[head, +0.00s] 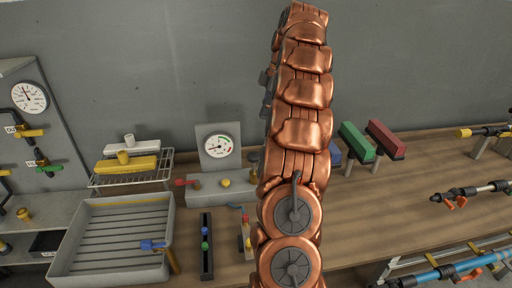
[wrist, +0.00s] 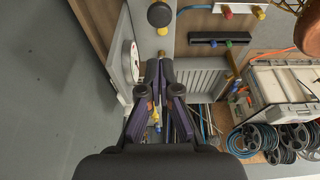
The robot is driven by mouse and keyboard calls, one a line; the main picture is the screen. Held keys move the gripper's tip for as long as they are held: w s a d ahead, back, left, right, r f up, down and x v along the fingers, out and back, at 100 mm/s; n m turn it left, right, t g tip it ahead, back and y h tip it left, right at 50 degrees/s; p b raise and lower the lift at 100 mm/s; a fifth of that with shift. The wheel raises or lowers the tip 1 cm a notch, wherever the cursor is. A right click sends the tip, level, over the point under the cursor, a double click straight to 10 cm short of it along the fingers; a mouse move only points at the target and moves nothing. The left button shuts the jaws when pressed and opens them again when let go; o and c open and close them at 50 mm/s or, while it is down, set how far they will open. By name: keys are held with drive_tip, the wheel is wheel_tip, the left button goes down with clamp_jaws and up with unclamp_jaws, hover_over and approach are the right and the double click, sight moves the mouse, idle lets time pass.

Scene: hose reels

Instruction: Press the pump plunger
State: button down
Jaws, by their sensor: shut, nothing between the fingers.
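The pump block (head: 205,188) is grey, with a gauge plate (head: 216,147) behind it, a red handle (head: 185,183) and a yellow knob (head: 226,183). A dark round knob, apparently the plunger (head: 253,158), stands at its right end, close beside my copper arm in the head view. In the wrist view the plunger (wrist: 160,14) is a black disc at the top, with the yellow knob (wrist: 162,31) below it. My gripper (wrist: 160,66) is shut and empty, its tips pointing toward the yellow knob and apart from the plunger in the picture. My arm hides the gripper in the head view.
A grey ribbed tray (head: 115,205) and a wire rack (head: 130,177) stand left of the block. A black strip with coloured knobs (head: 206,262) lies in front. Green (head: 356,142) and red (head: 385,139) blocks stand right. Hose reels (wrist: 256,138) show in the wrist view.

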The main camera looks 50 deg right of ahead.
drive_tip(key=b, duration=0.6)
hover_over(258, 154)
wheel_tip(258, 154, down, 7)
drive_tip(key=shift+f, duration=0.15)
drive_tip(key=shift+p+x, duration=0.4)
drive_tip(key=shift+x, duration=0.65)
drive_tip(key=shift+f+p, duration=0.85)
drive_tip(key=shift+f, duration=1.25)
drive_tip(key=shift+f, duration=0.15)
wheel_tip(258, 154, down, 4)
drive_tip(key=b, duration=0.3)
drive_tip(key=shift+f+b, duration=0.25)
drive_tip(key=shift+b, duration=0.15)
drive_tip(key=shift+s, duration=0.1)
